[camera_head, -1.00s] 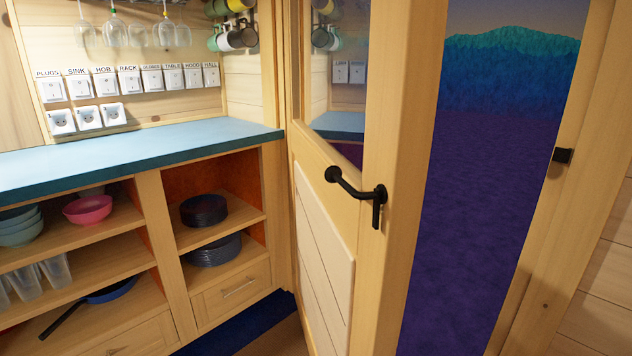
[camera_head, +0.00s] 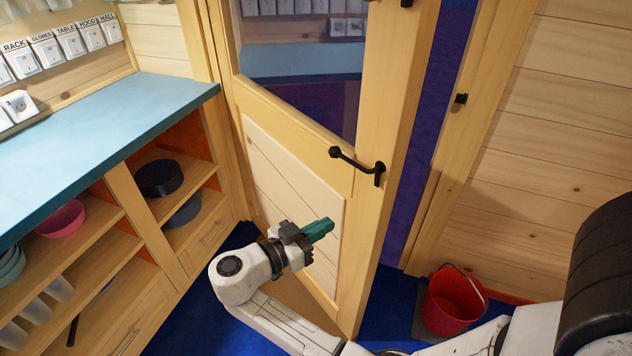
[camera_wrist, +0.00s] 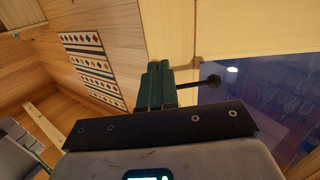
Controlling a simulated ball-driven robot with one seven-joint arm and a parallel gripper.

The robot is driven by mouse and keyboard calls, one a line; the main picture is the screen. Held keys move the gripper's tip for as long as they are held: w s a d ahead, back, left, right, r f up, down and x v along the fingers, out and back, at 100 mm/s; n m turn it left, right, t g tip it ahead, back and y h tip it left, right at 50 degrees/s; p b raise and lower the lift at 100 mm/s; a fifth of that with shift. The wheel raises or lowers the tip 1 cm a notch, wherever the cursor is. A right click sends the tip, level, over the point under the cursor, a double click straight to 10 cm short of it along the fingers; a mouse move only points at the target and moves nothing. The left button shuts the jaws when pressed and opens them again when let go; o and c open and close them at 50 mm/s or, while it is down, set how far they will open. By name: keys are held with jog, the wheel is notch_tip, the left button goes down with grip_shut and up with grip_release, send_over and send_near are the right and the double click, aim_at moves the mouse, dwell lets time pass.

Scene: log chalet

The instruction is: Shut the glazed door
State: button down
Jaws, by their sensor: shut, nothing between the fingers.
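The glazed door (camera_head: 388,110) is a pale wood door with a glass pane (camera_head: 303,95) above and a white board panel below. It stands ajar, with a gap at its right edge before the frame. A black lever handle (camera_head: 357,165) sits on its right side. My gripper (camera_head: 320,229), with green fingers, is shut and empty in front of the lower panel, below and left of the handle. I cannot tell whether it touches the door. In the wrist view, the green fingers (camera_wrist: 155,85) lie close together, with the dark handle (camera_wrist: 210,82) just right of them.
A shelf unit with a blue counter (camera_head: 110,130) stands left of the door. A red bucket (camera_head: 452,302) is on the floor at the right, beside the door frame. A black catch (camera_head: 461,98) is on the frame. Blue floor shows around the door's foot.

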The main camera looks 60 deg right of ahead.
aim_at(370, 189)
jog(key=shift+h, duration=0.4)
jog(key=p+x, duration=0.1)
jog(key=x, duration=0.3)
jog(key=r+p+x, duration=0.1)
jog(key=p+x, duration=0.1)
jog(key=x, duration=0.1)
jog(key=p+x, duration=0.2)
jog(key=x, duration=0.2)
jog(key=shift+w+d+r, duration=0.2)
jog(key=shift+d+r, duration=0.15)
jog(key=shift+d, duration=0.15)
jog(key=shift+s+d, duration=0.15)
jog(key=shift+d, duration=0.2)
jog(key=shift+d+f, duration=0.1)
